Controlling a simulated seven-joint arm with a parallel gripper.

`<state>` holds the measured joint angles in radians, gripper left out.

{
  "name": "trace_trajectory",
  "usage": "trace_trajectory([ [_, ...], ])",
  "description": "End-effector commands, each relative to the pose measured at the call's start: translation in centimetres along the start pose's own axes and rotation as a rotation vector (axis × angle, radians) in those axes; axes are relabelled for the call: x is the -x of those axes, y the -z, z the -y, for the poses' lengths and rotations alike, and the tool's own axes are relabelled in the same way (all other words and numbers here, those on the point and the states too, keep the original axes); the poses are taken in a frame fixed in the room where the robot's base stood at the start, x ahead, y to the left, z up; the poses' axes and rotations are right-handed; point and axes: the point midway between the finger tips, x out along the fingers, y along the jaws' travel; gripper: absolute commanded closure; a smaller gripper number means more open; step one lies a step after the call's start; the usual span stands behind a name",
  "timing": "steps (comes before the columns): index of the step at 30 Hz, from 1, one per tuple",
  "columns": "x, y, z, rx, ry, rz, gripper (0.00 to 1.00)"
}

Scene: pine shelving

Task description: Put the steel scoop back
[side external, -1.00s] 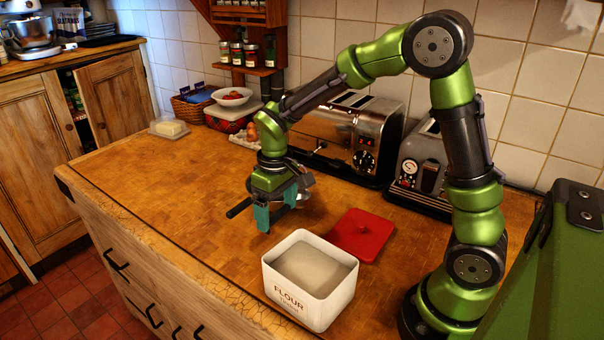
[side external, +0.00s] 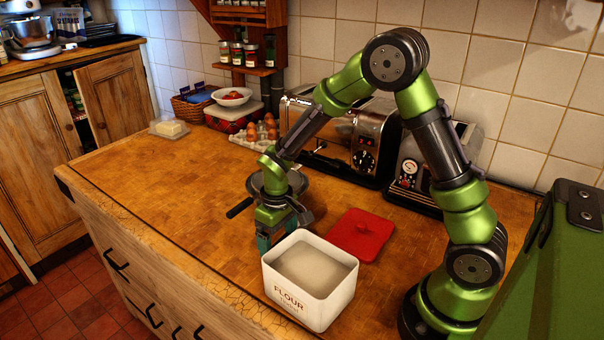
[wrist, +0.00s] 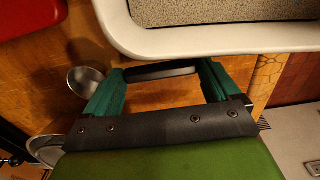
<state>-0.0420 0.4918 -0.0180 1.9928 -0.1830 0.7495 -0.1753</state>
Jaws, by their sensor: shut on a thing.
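My gripper (side external: 276,241) is low over the counter, just left of the white flour canister (side external: 312,311). It is shut on the steel scoop. In the wrist view the scoop's dark handle (wrist: 160,72) lies between the teal fingers (wrist: 165,69), and its rounded steel bowl (wrist: 84,80) shows beyond the left finger. The canister is open and filled with pale flour (side external: 311,268); its near rim (wrist: 190,45) also shows in the wrist view. In the side view the scoop is mostly hidden by the gripper.
A red lid (side external: 361,234) lies behind the canister. A pan with a black handle (side external: 239,208) stands behind my gripper. Eggs (side external: 262,131), a toaster (side external: 335,142) and a coffee machine (side external: 425,165) line the back.

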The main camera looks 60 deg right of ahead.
Motion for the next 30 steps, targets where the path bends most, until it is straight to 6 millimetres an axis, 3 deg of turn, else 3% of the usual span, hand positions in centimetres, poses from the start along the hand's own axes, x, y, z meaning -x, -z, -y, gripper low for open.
trace_trajectory([
  [3, -0.1, 0.0, 0.0, 0.0, 0.0, 0.001, 0.0],
  [13, 1.1, 0.1, 0.0, -0.001, 0.0, -0.002, 0.0],
  [24, 8.6, 0.1, 0.0, -0.001, 0.0, -0.005, 0.0],
  [30, 11.5, 0.1, 0.0, 0.0, 0.0, -0.002, 0.0],
])
